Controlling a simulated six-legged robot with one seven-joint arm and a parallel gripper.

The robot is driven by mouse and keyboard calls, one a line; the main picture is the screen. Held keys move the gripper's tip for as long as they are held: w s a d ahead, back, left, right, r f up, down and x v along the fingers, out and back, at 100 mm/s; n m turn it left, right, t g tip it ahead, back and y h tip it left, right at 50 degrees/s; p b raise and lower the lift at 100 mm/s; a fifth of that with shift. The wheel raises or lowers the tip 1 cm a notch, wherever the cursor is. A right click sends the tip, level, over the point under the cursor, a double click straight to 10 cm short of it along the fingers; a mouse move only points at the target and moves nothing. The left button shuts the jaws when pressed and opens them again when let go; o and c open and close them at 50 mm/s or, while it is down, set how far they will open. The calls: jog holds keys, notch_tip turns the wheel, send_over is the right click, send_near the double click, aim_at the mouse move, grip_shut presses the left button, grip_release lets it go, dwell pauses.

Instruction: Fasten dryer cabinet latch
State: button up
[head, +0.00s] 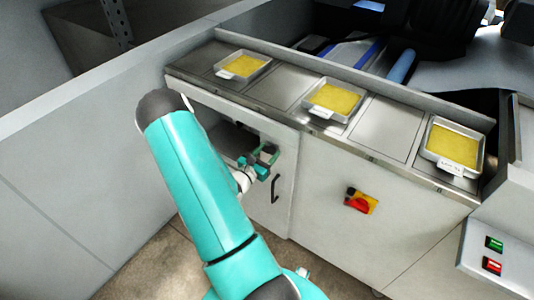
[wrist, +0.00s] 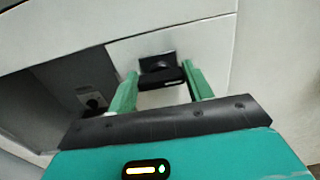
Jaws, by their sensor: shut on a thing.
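The dryer cabinet (head: 250,112) is a pale grey unit under a metal counter, with a dark opening (head: 222,130) on its left. My gripper (head: 262,162) is at the right side of this opening in the head view. In the wrist view my gripper (wrist: 161,72) has its two green fingers on either side of a black latch (wrist: 158,66) on the pale panel, and is shut on it. The latch is mostly hidden by my gripper in the head view. A dark vertical handle (head: 275,188) is on the panel just below my gripper.
Metal trays of yellow sheet (head: 243,65), (head: 334,99), (head: 454,147) sit on the counter above. A red and yellow switch (head: 361,201) is on the front panel to the right. A control box with green and red buttons (head: 492,266) is at lower right. A pale wall (head: 70,170) stands left.

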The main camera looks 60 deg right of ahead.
jog(key=shift+n, duration=0.3)
jog(key=n, duration=0.3)
jog(key=shift+w, duration=0.15)
jog(key=n, duration=0.5)
jog(key=shift+f, duration=0.1)
jog(key=n, duration=0.4)
jog(key=shift+n, duration=0.3)
jog(key=n, duration=0.4)
jog(key=shift+f+n, duration=0.15)
jog(key=shift+n, duration=0.15)
jog(key=o, duration=1)
